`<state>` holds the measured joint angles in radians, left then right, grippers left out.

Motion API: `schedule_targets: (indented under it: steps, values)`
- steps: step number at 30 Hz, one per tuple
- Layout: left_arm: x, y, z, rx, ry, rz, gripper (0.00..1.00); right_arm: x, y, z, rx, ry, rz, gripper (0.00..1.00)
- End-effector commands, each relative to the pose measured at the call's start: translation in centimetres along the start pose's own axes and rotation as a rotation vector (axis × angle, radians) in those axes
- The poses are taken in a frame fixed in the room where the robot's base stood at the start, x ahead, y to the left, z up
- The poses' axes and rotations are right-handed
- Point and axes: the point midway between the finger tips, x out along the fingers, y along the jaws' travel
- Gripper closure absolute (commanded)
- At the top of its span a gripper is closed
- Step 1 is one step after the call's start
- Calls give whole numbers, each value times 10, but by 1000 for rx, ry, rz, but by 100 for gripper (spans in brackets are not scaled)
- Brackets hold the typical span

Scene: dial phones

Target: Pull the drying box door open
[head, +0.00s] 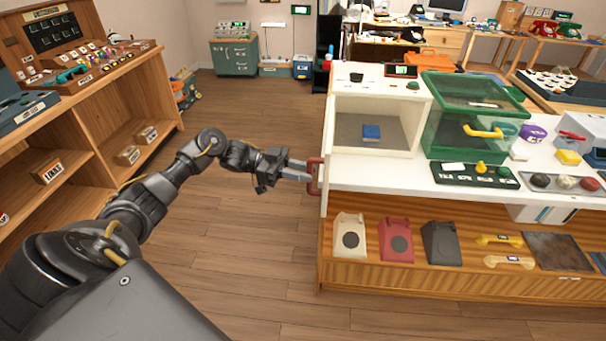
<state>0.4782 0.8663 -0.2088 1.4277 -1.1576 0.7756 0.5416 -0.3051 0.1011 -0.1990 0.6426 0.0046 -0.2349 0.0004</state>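The drying box (343,110) is a white box on the left end of the counter, and its front is open to view. A blue block (371,132) lies inside. Its door (328,138) shows nearly edge-on at the box's left side, swung out toward me. A red handle (314,178) is on the door's left face. My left gripper (305,171) is at this handle, its two fingers pointing right with a gap showing between them. Whether they are closed on the handle bar is too small to tell. My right gripper is not in view.
A green clear-sided box (447,130) with a yellow handle stands right of the drying box. The shelf (345,272) below holds phone shells and yellow handsets. A wooden shelf unit (140,90) stands at left. The floor (250,235) between is clear.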

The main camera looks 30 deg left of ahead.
Motion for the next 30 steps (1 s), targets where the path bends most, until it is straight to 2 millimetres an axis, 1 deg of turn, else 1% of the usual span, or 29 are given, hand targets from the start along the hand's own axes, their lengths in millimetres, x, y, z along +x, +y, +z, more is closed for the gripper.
schedule_targets:
  steps: [1,3,4,13,16,20,23,27,30]
  values:
    - [-1,-3,-5,10,5,-7,75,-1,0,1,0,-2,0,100]
    - [-1,-2,-4,9,4,-6,66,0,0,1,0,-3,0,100]
    - [-1,-2,-4,8,4,-5,64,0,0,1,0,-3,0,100]
    - [-3,1,0,2,2,-3,64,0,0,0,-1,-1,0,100]
    - [-8,1,1,2,0,-4,64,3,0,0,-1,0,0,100]
    - [-26,1,3,2,-2,-7,64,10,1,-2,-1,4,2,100]
    - [-46,1,4,3,-3,-7,64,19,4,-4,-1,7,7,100]
    - [-74,0,4,4,-3,-7,64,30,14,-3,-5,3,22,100]
    - [-89,0,3,4,-1,-5,64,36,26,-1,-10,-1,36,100]
